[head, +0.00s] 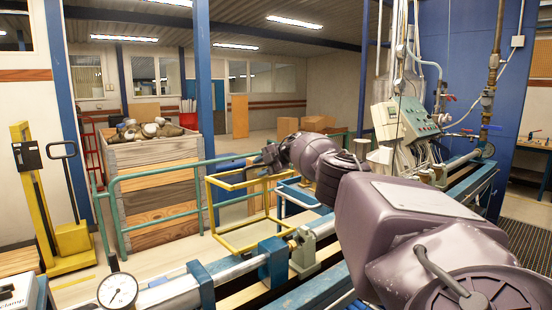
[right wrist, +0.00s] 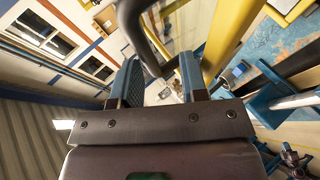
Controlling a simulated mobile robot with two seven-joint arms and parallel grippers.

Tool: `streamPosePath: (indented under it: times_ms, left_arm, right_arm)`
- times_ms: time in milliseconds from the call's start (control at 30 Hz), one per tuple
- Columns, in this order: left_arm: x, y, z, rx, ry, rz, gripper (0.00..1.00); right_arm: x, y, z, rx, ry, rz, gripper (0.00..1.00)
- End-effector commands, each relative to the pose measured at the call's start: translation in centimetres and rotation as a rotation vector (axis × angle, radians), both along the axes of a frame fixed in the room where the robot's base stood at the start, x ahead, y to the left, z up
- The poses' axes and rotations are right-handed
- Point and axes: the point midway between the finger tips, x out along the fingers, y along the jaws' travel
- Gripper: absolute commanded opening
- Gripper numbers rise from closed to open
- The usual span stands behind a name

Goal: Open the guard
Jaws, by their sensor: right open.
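The guard (head: 240,243) is a yellow tubular frame standing over the pipe line in the middle of the head view. In the right wrist view a yellow bar of it (right wrist: 227,38) runs just right of my fingers. My right gripper (head: 262,162) is at the top of the frame; in the right wrist view its two fingers (right wrist: 158,80) are apart. A dark bent bar (right wrist: 143,35), seemingly a handle, reaches between or just beyond the fingertips; contact cannot be told. My left gripper is not in view.
A pipe (head: 175,292) with a dial gauge (head: 118,290) runs below the guard. A control box (head: 403,120) is at the right, a yellow lift (head: 72,238) at the left.

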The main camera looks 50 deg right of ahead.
Motion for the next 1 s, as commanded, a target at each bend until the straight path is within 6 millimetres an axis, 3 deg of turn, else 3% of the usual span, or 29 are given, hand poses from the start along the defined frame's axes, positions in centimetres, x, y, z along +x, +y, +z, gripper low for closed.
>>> streamPosePath:
  times_ms: [100, 333, 1000]
  left_arm:
    - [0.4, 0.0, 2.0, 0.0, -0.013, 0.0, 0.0]
    - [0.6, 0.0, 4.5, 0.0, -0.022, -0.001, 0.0]
    - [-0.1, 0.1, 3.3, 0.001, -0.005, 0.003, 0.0]
  right_arm:
    - [-0.8, -0.3, 1.1, 0.0, -0.003, -0.001, 0.4]
    - [-2.1, -0.5, 1.6, -0.002, 0.003, 0.0, 0.4]
    - [-7.9, -1.8, 4.9, -0.001, 0.005, 0.002, 0.4]
